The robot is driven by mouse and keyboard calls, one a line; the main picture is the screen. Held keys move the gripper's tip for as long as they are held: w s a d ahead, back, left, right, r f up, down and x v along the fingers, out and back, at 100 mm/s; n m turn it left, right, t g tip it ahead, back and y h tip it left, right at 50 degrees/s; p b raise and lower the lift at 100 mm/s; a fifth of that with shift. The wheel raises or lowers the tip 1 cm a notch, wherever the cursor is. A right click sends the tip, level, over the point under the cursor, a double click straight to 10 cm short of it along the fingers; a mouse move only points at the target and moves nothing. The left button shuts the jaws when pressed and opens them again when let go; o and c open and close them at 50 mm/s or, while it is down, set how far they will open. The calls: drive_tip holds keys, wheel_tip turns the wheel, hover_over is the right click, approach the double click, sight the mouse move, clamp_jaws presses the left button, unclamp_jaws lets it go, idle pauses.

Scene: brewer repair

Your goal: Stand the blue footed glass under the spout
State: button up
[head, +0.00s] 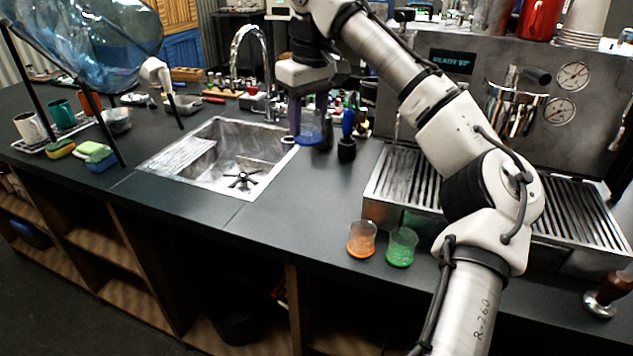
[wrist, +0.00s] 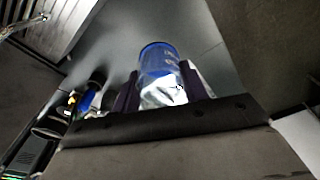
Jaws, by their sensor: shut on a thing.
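The blue footed glass (head: 312,127) is between the fingers of my gripper (head: 308,112), at the right rim of the sink in the head view. The wrist view shows the blue glass (wrist: 158,60) close up between both dark fingers, with a bright, glossy part nearest the palm. My gripper points down and is shut on the glass. I cannot tell whether its foot touches the counter. A white curved spout (head: 155,72) hangs by the large blue water bottle (head: 90,40) at the left, across the sink.
The metal sink (head: 205,165) and its tall faucet (head: 245,50) lie between glass and spout. Small bottles and a blue-handled tool (head: 347,130) stand close by. An orange beaker (head: 361,243) and a green beaker (head: 402,248) stand before the espresso machine (head: 455,85).

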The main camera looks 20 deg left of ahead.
drive_tip(key=shift+w+a+r+n, duration=0.15)
drive_tip(key=shift+w+r, duration=0.05)
drive_tip(key=shift+r, duration=0.25)
drive_tip(key=shift+w+a+r+n, duration=0.15)
drive_tip(key=shift+w+r, duration=0.05)
drive_tip(key=shift+r, duration=0.2)
wheel_tip(320, 180, down, 20)
drive_tip(key=shift+r+b, duration=0.2)
drive_tip(key=shift+b, duration=0.1)
drive_tip(key=o, duration=1.1)
drive_tip(key=shift+f, duration=0.1)
